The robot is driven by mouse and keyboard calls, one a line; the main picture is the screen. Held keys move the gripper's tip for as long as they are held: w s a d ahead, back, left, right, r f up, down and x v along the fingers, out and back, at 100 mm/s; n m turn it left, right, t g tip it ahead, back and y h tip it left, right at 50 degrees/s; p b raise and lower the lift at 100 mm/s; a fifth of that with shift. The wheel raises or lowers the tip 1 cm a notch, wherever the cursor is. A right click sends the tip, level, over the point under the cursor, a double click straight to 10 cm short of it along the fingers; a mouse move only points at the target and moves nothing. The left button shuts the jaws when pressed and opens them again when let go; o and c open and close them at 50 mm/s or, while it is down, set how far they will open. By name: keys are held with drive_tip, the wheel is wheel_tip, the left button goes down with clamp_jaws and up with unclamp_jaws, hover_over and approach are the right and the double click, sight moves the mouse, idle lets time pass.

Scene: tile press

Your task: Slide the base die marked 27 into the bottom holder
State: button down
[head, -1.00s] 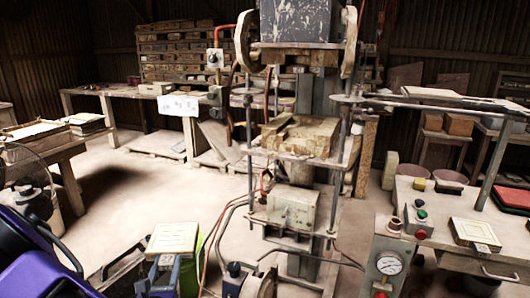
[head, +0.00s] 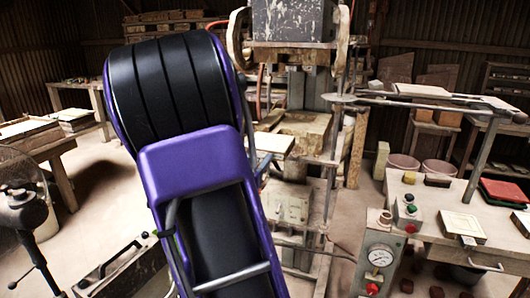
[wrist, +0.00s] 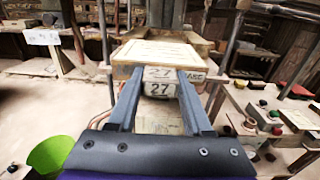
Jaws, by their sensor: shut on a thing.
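The base die (wrist: 160,52), a flat cream-topped slab, has tags reading 27 on its near edge. In the wrist view, my gripper (wrist: 160,75) is shut on the handle side of this die and holds it level in front of the press. In the head view, the die (head: 274,143) shows just right of my arm, which hides most of the gripper. The bottom holder (head: 308,128) is the worn tan block on the press, just behind the die. Its edge also shows behind the die in the wrist view (wrist: 200,42). Whether they touch is unclear.
The press rods (head: 334,165) stand right of the holder. A control bench (head: 430,215) with another framed tile (head: 458,226) is at right. A fan (head: 22,205) stands at left. A green bucket (wrist: 52,154) is at lower left in the wrist view.

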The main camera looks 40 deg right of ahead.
sight(274, 143)
drive_tip(key=shift+s+d+r+g, duration=0.3)
drive_tip(key=shift+s+d+r, duration=0.1)
drive_tip(key=shift+d+r, duration=0.3)
drive_tip(key=shift+d, duration=0.25)
drive_tip(key=shift+f+b+x, duration=0.2)
drive_tip(key=shift+f+x, duration=0.05)
drive_tip(key=shift+x, duration=0.9)
drive_tip(key=shift+f+b+x, duration=0.15)
drive_tip(key=shift+f+x, duration=0.05)
drive_tip(key=shift+x, duration=1)
drive_tip(key=shift+a+b, duration=0.15)
drive_tip(key=shift+b, duration=0.35)
drive_tip(key=shift+x, duration=0.8)
drive_tip(key=shift+b, duration=0.5)
drive_tip(key=shift+w+d, duration=0.3)
drive_tip(key=shift+d, duration=0.35)
drive_tip(key=shift+b, duration=0.35)
